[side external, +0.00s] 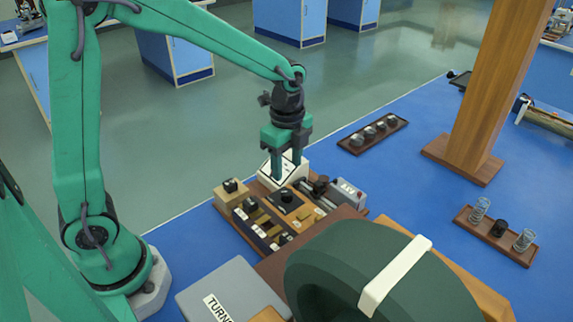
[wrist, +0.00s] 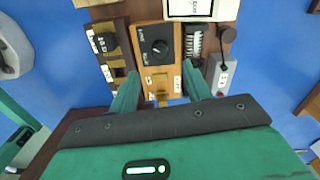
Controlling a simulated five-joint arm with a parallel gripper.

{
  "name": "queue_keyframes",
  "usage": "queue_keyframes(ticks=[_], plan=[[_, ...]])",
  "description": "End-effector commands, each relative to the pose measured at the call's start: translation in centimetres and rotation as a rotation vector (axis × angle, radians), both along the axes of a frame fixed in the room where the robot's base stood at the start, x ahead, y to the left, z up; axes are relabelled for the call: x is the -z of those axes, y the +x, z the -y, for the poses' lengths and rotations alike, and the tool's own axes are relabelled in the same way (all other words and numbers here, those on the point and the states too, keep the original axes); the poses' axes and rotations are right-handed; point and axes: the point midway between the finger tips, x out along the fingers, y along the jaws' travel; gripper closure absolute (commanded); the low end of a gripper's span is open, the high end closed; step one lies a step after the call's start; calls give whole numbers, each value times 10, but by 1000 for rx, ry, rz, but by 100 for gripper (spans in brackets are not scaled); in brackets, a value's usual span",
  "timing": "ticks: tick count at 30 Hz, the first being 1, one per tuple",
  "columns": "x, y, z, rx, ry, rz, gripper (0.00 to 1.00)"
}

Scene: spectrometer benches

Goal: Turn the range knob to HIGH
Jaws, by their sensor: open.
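A round black knob (wrist: 158,48) sits on a black plate on an orange wooden panel (wrist: 140,70) in the wrist view. White lettering runs along the plate's left side, too small to read surely, so I cannot confirm it is the range knob. Its pointer direction is also unclear. The same black plate and knob (side external: 286,197) seem to show in the side view. My gripper (side external: 287,170) points down over the back of the bench controls. In the wrist view my gripper's (wrist: 160,88) fingers are apart, with nothing between them, and appear either side of the panel's lower end.
Other controls crowd the panel: a switch block (wrist: 105,43) at left, a coil spring (wrist: 195,42) and a grey box with a red button (wrist: 221,75) at right. A white meter (side external: 283,170) stands behind. A large green drum (side external: 380,275) fills the front.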

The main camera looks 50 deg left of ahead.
Motion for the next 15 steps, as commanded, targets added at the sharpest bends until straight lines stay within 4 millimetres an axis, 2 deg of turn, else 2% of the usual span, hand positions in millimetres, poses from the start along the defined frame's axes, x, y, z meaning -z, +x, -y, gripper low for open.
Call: queue_keyframes(ticks=[8,15], plan=[[3,0,0,6,1,-3,52],[20,0,0,4,0,-5,52]])
